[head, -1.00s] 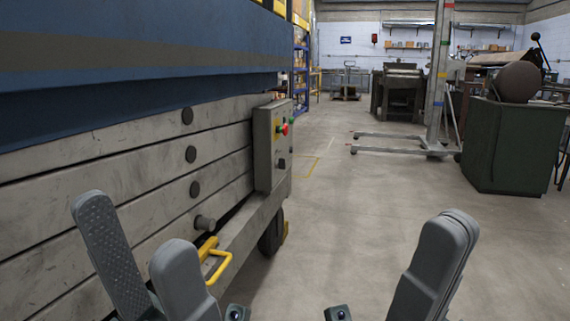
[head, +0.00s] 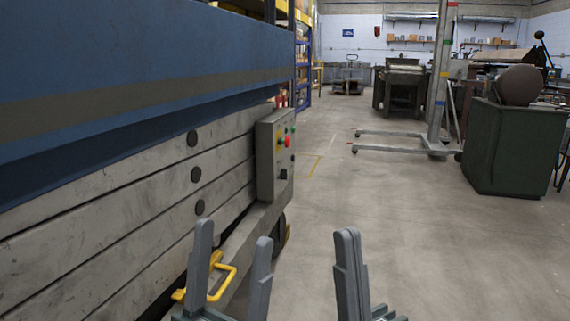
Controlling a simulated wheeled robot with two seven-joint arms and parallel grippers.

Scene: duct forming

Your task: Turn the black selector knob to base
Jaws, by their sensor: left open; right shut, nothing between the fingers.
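The black selector knob (head: 283,174) is small and dark. It sits low on the front face of the grey control box (head: 266,162), below the coloured buttons; its pointer direction is too small to read. My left gripper (head: 232,245) is open and empty, its two grey fingers upright and apart, below and left of the box. My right gripper (head: 347,240) is shut and empty, its fingers together, below and right of the box. Both grippers are apart from the knob.
A red button (head: 287,130), a yellow one and green ones share the box. A yellow handle (head: 225,283) shows beside my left fingers on the machine's lower ledge. The blue and grey machine (head: 130,70) fills the left. Open floor (head: 400,220) lies to the right.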

